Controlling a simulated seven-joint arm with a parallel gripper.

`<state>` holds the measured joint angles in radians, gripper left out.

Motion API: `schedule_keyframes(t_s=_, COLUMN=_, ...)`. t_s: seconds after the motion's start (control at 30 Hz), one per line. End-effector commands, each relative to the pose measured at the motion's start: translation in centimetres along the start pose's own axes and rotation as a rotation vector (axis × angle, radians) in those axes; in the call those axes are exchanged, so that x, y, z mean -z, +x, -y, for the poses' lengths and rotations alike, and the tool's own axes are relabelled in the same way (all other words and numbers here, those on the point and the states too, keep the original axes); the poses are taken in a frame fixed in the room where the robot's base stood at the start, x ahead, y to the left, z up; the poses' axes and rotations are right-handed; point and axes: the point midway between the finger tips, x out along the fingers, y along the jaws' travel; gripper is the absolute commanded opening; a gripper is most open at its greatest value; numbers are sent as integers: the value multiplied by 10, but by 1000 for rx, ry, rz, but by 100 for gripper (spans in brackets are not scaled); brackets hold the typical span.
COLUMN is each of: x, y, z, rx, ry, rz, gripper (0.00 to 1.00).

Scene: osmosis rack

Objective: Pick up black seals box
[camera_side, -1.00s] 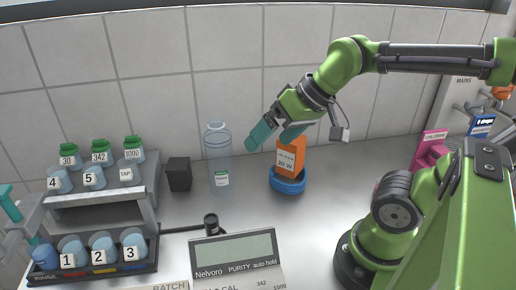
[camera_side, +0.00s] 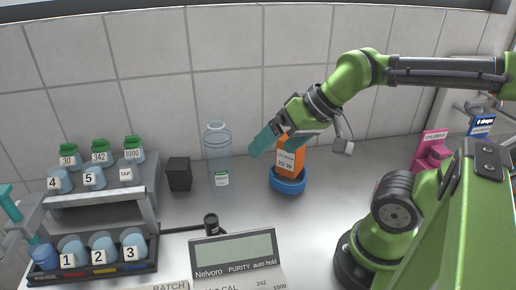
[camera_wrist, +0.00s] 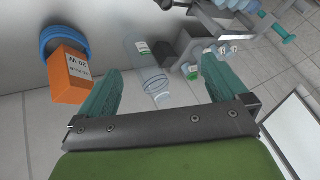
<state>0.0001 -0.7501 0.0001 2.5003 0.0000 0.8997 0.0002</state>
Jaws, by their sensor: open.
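The black box (camera_side: 179,174) stands upright on the bench against the back wall, between the bottle rack and the clear bottle. In the wrist view a dark box (camera_wrist: 161,48) beside the bottle appears to be the same one, beyond and between my fingers. My gripper (camera_side: 282,142) is open and empty, with teal fingers. It is in the air to the right of the black box and higher, near the orange box. Its spread fingers also show in the wrist view (camera_wrist: 161,68).
A clear bottle (camera_side: 218,160) stands between the black box and my gripper. An orange box (camera_side: 290,158) sits in a blue ring (camera_side: 287,184). The rack (camera_side: 149,194) is left; the purity meter (camera_side: 234,250) is in front.

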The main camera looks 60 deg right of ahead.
Motion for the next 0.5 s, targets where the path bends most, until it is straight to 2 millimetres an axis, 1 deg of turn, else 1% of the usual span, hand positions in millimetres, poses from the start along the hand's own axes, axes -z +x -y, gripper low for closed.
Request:
schedule_keyframes(t_s=0.33, x=-1, y=1, z=2, rx=3, ry=-6, rz=7, gripper=95)
schedule_keyframes(t_s=0.43, x=-7, y=13, z=3, rx=-4, ry=-15, rz=63, gripper=95)
schedule_keyframes(t_s=0.5, x=-3, y=23, z=8, rx=-10, ry=-27, rz=107, gripper=95)
